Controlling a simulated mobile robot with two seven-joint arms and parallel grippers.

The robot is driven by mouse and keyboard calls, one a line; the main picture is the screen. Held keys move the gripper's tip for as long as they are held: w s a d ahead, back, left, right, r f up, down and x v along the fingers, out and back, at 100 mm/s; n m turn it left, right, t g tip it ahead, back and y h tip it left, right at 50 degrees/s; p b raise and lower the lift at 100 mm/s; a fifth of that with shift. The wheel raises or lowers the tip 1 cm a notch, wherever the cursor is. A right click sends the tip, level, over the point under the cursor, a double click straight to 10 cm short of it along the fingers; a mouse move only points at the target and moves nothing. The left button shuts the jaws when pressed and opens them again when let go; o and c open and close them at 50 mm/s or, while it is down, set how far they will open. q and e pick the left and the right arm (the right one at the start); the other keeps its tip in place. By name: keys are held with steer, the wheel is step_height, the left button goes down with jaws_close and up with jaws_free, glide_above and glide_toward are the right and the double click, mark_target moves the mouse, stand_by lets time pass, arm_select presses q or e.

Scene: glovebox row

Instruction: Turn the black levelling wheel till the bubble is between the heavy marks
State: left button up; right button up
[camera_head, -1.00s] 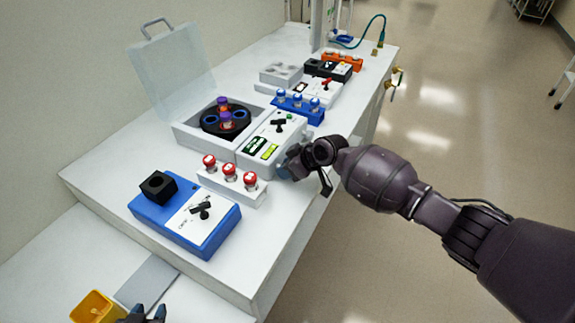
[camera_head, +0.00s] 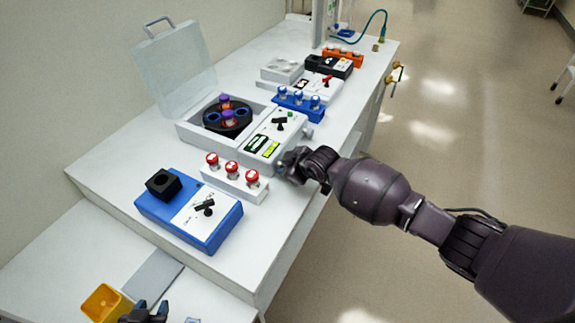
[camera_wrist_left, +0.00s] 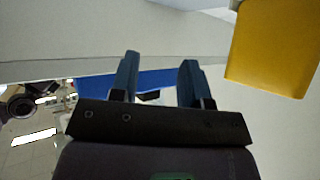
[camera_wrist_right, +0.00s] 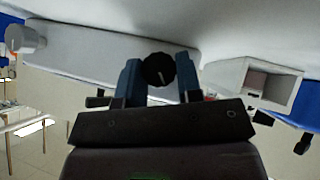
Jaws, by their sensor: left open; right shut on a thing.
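The black levelling wheel (camera_wrist_right: 158,69) sits on the device's white side between the two fingers of my right gripper (camera_wrist_right: 160,75), which is shut on it. In the head view the right gripper (camera_head: 283,165) is at the device's near right corner and hides the wheel. The white device (camera_head: 240,166) has an open clear lid, a dark rotor and a sloped panel with a black lever. A yellow-green level vial (camera_head: 271,148) lies on that panel; its bubble and marks are too small to tell. My left gripper (camera_head: 149,309) is open and empty, also in its wrist view (camera_wrist_left: 158,75).
A white rack (camera_head: 236,184) with red-capped vials stands close in front of the device. A blue box (camera_head: 160,213) with a black block and lever is nearer. A yellow bin (camera_head: 104,302) is beside my left gripper. A blue rack (camera_head: 298,106) stands behind.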

steer(key=o, duration=0.9)
steer(key=shift+o, duration=0.2)
steer(key=v, duration=1.1)
steer(key=shift+f, duration=0.1)
